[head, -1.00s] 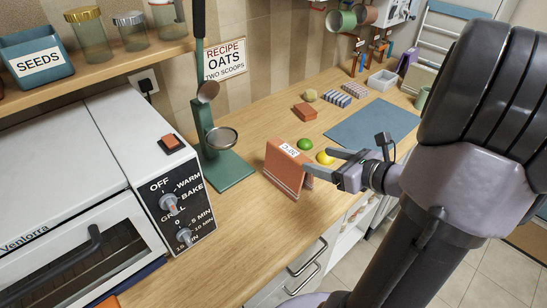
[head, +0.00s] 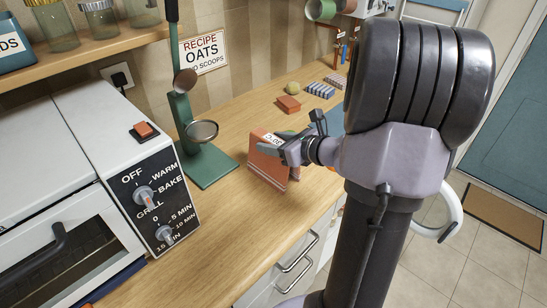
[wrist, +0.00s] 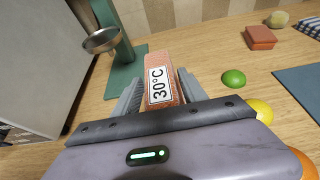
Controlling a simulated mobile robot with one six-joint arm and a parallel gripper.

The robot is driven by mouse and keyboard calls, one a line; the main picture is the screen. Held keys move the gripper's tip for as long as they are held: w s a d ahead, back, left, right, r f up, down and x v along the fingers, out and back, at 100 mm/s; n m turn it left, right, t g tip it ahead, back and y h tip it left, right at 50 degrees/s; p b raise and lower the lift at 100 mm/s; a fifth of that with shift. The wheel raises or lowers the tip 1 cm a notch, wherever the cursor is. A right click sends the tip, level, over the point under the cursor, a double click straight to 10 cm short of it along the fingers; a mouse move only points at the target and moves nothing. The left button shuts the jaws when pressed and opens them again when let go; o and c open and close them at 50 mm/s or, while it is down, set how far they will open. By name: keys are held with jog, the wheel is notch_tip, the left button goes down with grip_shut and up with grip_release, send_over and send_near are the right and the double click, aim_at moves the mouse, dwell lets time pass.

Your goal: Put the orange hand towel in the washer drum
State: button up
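The orange hand towel (head: 268,163) stands folded like a tent on the wooden counter, with a white tag on top. In the wrist view the towel (wrist: 159,64) lies between my fingers, and its tag reads 30°C. My gripper (head: 276,143) is open, with one finger on each side of the towel's upper fold. In the wrist view a gap shows between the left finger and the towel; contact at the right finger is unclear. No washer drum is in view.
A white toaster oven (head: 95,165) stands at the left, beside a green stand (head: 205,168) with a metal scoop. A lime (wrist: 233,78), a yellow fruit (wrist: 261,111) and a brick-red block (head: 288,104) lie near the towel. Drawers (head: 290,262) are below the counter.

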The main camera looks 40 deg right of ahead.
grip_shut()
